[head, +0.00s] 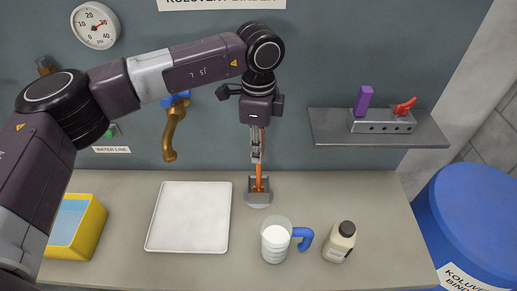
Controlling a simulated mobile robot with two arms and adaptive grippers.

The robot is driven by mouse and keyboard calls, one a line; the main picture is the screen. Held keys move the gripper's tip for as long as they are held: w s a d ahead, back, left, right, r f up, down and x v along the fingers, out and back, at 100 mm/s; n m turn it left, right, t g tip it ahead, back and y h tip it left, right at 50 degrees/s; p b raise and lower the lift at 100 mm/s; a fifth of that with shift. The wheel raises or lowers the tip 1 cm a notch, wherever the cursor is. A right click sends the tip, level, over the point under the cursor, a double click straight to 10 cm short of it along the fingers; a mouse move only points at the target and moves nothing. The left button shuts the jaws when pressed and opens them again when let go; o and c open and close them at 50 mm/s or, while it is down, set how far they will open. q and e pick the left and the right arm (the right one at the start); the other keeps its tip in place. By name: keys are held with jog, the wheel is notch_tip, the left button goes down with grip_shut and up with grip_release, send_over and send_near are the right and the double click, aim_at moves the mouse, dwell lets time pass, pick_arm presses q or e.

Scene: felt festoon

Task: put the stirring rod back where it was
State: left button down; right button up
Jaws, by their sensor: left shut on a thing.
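My left gripper (257,155) points straight down and is shut on the orange stirring rod (259,178). The rod is upright. Its lower end is at a small grey holder (258,199) with a round base on the counter, and appears to be within it. I cannot tell whether the rod touches the bottom. My right gripper is not in view.
A glass jug (274,241) with white liquid and a blue handle stands near the holder, with a capped bottle (340,242) to its right. A white tray (189,217) lies left. A yellow container (77,228) is farther left. A wall shelf (338,132) is right.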

pick_arm(q)
jog(key=shift+f, duration=0.8)
jog(key=c, duration=1.8)
grip_release()
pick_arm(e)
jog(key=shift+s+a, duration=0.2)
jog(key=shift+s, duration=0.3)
